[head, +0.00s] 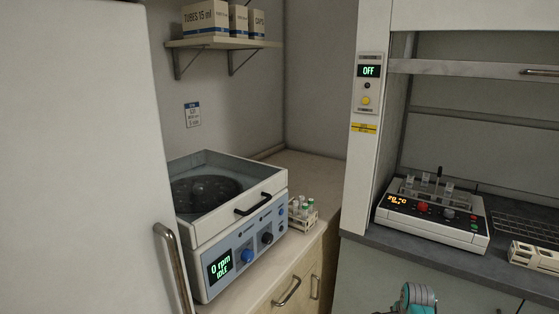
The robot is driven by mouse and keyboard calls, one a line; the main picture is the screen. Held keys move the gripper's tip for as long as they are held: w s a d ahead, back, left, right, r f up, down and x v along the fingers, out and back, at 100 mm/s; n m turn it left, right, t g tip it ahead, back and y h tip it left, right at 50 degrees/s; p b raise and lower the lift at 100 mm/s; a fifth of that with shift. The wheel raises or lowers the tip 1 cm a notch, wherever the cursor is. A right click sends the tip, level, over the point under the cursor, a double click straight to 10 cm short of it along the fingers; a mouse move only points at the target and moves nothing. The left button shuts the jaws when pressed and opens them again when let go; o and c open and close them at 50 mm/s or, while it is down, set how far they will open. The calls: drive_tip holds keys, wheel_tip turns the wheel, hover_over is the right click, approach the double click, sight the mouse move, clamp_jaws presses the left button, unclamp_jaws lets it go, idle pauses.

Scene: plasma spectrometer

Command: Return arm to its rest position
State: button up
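A grey and teal rounded part of my arm (418,297) shows at the bottom edge, right of the middle, in front of the fume hood's lower cabinet. The rest of the arm is cut off by the picture's lower edge. My gripper is not in view, so its fingers and anything in them are hidden from me.
A heating block (432,213) with tubes and another rack (534,256) stand in the hood. A white door (75,160) fills the left.

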drive_tip(key=s+a+f+n+t, duration=0.1)
drive_tip(key=s+a+f+n, duration=0.1)
drive_tip(key=s+a+f, duration=0.35)
drive_tip(key=s+a+f+n+t, duration=0.1)
drive_tip(key=s+a+f+n, duration=0.1)
drive_tip(key=s+f, duration=0.55)
drive_tip(key=s+a+n+t, duration=0.2)
drive_tip(key=s+a, duration=0.2)
drive_tip(key=s, duration=0.6)
drive_tip(key=s+a+n+t, duration=0.1)
drive_tip(key=s+a+n, duration=0.15)
drive_tip(key=s, duration=0.65)
drive_tip(key=s+a+r+n+t, duration=0.2)
drive_tip(key=s+r, duration=0.3)
drive_tip(key=s, duration=0.4)
drive_tip(key=s+a+r+n+t, duration=0.1)
drive_tip(key=s+a+r+n, duration=0.15)
drive_tip(key=s+r, duration=0.5)
drive_tip(key=s+a+r+n+t, duration=0.1)
drive_tip(key=s+r+n, duration=0.1)
drive_tip(key=s+r, duration=0.4)
drive_tip(key=s+r+n+t+y, duration=0.1)
drive_tip(key=s+r, duration=0.4)
drive_tip(key=r, duration=0.6)
drive_tip(key=shift+s+a+r+n+t, duration=0.25)
drive_tip(key=shift+s+a+n+t, duration=0.15)
drive_tip(key=shift+n+t, duration=0.1)
